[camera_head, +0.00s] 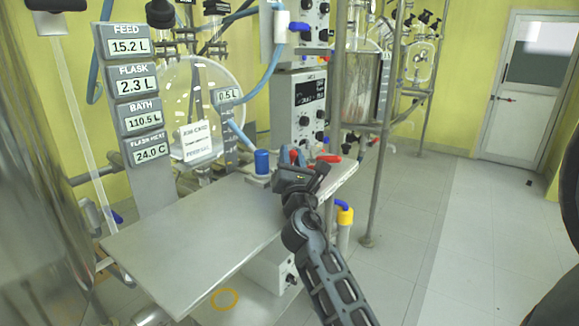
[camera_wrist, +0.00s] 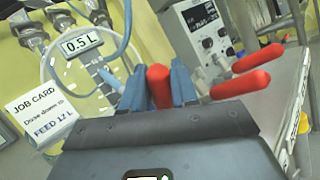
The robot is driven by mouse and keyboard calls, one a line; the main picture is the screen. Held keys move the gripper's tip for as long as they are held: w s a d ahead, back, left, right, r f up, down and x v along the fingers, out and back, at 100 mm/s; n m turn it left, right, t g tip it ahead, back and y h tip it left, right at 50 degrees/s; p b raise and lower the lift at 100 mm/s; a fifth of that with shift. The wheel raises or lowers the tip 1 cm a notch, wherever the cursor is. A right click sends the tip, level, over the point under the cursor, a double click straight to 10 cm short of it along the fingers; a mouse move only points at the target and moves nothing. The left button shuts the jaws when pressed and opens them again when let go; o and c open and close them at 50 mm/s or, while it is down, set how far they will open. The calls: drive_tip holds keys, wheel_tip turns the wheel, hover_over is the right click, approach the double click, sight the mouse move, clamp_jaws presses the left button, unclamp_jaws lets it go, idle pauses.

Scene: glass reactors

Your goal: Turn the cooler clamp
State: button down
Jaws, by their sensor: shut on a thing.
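My gripper (camera_head: 291,158) is at the far right end of the steel table, its jaws pointing away from the head camera. In the wrist view its two blue fingers (camera_wrist: 160,82) are shut on a red clamp handle (camera_wrist: 159,88), which stands upright between them. Two more red handles (camera_wrist: 241,85) (camera_wrist: 258,58) stick out to the right of the fingers, clear of them. In the head view red handles (camera_head: 329,157) show just right of my gripper. No label tells which one is the cooler clamp. The clamp body under the held handle is hidden by the gripper.
The steel table (camera_head: 195,235) is bare in front. A blue cap (camera_head: 262,162) stands left of my gripper. A control box (camera_head: 298,105) and a metal post (camera_head: 378,190) are close behind and right. A job card (camera_head: 194,141) hangs by the glass vessel. Floor at right is open.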

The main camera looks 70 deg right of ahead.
idle(0.3)
drive_tip(key=c, duration=1)
unclamp_jaws()
drive_tip(key=b+v, duration=0.2)
drive_tip(key=v, duration=0.5)
drive_tip(key=shift+f, duration=0.15)
drive_tip(key=shift+s+a, duration=0.2)
drive_tip(key=shift+a, duration=0.2)
drive_tip(key=shift+c, duration=0.3)
